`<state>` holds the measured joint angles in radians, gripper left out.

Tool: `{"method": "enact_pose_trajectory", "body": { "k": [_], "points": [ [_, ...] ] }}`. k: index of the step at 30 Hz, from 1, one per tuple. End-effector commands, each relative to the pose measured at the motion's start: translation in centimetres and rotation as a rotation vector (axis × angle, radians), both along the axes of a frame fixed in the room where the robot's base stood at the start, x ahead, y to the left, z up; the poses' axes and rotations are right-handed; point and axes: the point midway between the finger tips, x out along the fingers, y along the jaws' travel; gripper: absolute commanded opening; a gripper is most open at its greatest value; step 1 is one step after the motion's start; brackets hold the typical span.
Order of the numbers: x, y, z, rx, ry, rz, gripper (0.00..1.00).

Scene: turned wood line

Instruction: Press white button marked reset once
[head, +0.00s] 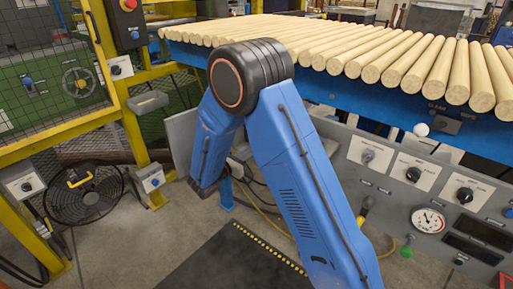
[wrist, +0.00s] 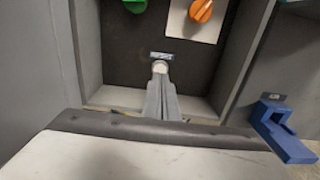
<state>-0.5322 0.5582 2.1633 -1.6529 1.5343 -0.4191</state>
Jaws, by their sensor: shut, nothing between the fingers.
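A small round white button (wrist: 160,66) sits on a dark recessed panel in the wrist view, just below a small label plate (wrist: 161,56) whose text is too blurred to read. My gripper (wrist: 161,79) is shut and empty, its grey fingers pointing at the white button. The fingertips overlap the button's lower edge in the picture; I cannot tell whether they touch it. In the head view my gripper is hidden behind my blue arm.
On the panel, a green button (wrist: 135,4) and an orange knob (wrist: 201,10) lie beyond the white button. Grey walls (wrist: 250,50) frame the recess, and a blue bracket (wrist: 285,130) is at right. The head view shows a conveyor of wooden rods (head: 400,60) and a black fan (head: 85,195).

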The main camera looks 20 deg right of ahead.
Motion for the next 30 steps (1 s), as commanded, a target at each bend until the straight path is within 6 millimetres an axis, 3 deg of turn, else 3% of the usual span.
{"method": "enact_pose_trajectory", "body": {
  "k": [6,12,18,30],
  "points": [
    [-2.5,3.6,0.0,0.000,0.000,0.003,0.00],
    [-4.1,5.9,0.0,-0.001,-0.001,0.002,0.00],
    [-4.9,6.9,0.0,0.000,0.000,0.001,0.00],
    [-5.0,7.0,0.0,0.000,0.000,0.000,0.00]
  ]
}}
